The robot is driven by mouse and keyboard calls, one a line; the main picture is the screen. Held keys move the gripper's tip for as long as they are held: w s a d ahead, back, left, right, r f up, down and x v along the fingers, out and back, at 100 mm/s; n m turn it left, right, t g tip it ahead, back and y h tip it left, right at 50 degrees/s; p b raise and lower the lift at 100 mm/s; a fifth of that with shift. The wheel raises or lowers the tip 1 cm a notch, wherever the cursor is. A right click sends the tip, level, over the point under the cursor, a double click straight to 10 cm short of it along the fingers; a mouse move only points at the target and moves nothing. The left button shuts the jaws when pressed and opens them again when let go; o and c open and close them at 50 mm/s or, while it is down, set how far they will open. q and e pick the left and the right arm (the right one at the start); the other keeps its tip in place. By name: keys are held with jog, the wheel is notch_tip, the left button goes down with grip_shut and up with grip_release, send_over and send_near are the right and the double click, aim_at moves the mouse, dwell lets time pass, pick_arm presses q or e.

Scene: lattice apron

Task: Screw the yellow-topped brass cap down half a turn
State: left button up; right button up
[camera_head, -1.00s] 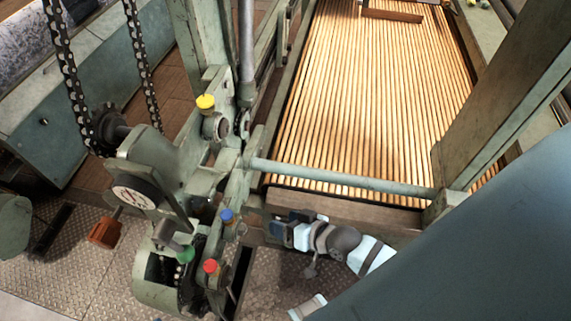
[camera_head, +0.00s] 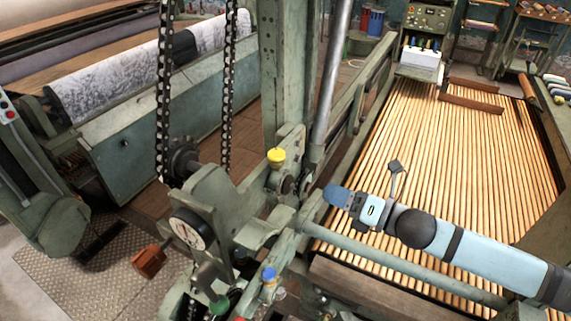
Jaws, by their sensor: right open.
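The yellow-topped brass cap (camera_head: 276,156) stands upright on the green machine frame (camera_head: 285,150), left of the picture's middle. My right gripper (camera_head: 332,195) comes in from the right and points left, above the green cross tube. Its tip is to the right of the yellow cap and lower in the picture, apart from it. It is open and nothing shows between its fingers. Its fingers are seen end-on and small. My left gripper is not in view.
A blue-topped cap (camera_head: 268,275) and a green-topped cap (camera_head: 219,306) sit lower on the frame. A steel post (camera_head: 332,80) rises behind the yellow cap, chains (camera_head: 228,85) hang to its left. A slatted wooden bed (camera_head: 440,150) lies right, under my arm.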

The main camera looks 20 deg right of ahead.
aim_at(284, 159)
notch_tip(284, 159, up, 5)
jog(key=n+g+y, duration=0.2)
jog(key=n, duration=0.9)
jog(key=x, duration=0.4)
jog(key=p+x, duration=0.1)
jog(key=x, duration=0.3)
jog(key=w+d+p+x, duration=0.1)
jog(key=x, duration=0.3)
jog(key=shift+f, duration=0.3)
jog(key=shift+w+a, duration=0.25)
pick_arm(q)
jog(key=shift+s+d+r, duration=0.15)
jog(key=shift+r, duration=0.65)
